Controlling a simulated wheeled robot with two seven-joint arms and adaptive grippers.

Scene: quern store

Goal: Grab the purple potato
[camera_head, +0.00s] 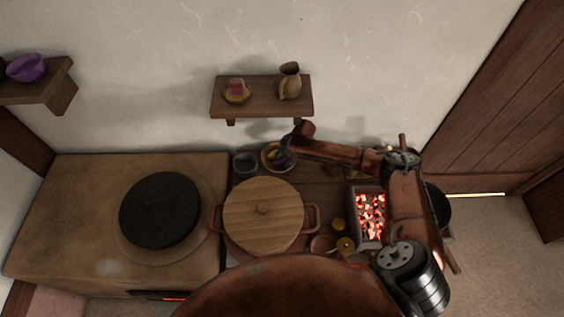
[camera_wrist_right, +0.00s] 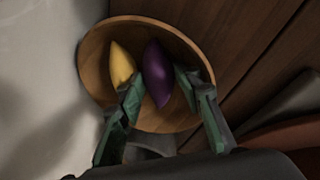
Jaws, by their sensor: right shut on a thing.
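The purple potato (camera_wrist_right: 157,70) lies in a round wooden bowl (camera_wrist_right: 92,62), beside a yellow potato-shaped thing (camera_wrist_right: 121,65). My right gripper (camera_wrist_right: 160,88) reaches into the bowl with one finger on each side of the purple potato, shut on it. The finger on the left passes between the purple and the yellow one. In the head view my right gripper (camera_head: 287,150) is over the bowl (camera_head: 267,166) on the wooden counter, below the wall shelf, and partly hides what lies inside. My left gripper is not in view.
A large lidded pot (camera_head: 262,213) stands in front of the bowl, and a small dark cup (camera_head: 244,163) is to its left. A tray of glowing coals (camera_head: 371,215) lies to the right, under my right arm. A wall shelf (camera_head: 262,108) holds a jug (camera_head: 290,82).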

